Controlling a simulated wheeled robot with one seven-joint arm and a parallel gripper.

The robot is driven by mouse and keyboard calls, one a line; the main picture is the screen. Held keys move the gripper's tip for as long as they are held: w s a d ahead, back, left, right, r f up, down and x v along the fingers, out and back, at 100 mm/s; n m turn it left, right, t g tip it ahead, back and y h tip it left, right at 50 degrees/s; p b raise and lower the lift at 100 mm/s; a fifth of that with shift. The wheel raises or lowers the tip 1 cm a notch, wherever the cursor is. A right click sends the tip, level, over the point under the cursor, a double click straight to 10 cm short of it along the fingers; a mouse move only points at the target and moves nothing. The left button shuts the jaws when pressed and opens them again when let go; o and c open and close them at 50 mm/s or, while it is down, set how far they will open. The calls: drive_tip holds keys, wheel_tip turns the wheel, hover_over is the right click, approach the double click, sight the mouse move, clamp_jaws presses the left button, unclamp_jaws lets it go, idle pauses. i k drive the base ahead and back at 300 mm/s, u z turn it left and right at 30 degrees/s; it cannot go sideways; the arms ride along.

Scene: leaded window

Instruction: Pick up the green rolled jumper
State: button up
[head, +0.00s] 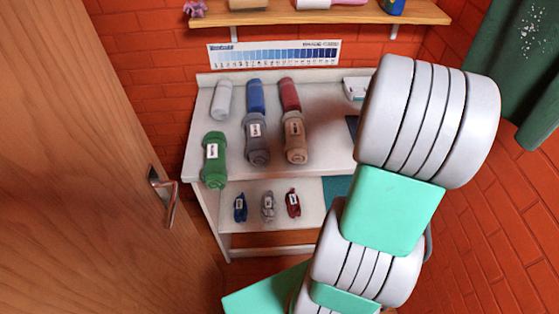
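The green rolled jumper (214,160) lies at the front left corner of the white table's top (203,119), with a white label around its middle. Its near end reaches the table's front edge. To its right lie a grey roll (257,152) and a tan roll (296,151), both labelled. Behind them are a white roll (222,101), a blue roll (256,98) and a dark red roll (290,96). My white and mint arm fills the right of the head view and hides the table's right part. My gripper is not in view.
A lower shelf (250,218) holds small blue, grey and red bundles. A wooden door (85,180) with a metal handle (165,195) stands close on the left. A wooden wall shelf (320,17) is above. A green curtain (515,60) hangs at right.

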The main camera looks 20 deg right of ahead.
sight(215, 171)
drive_tip(key=z, duration=0.85)
drive_tip(key=i, duration=0.35)
drive_tip(key=u, duration=3.45)
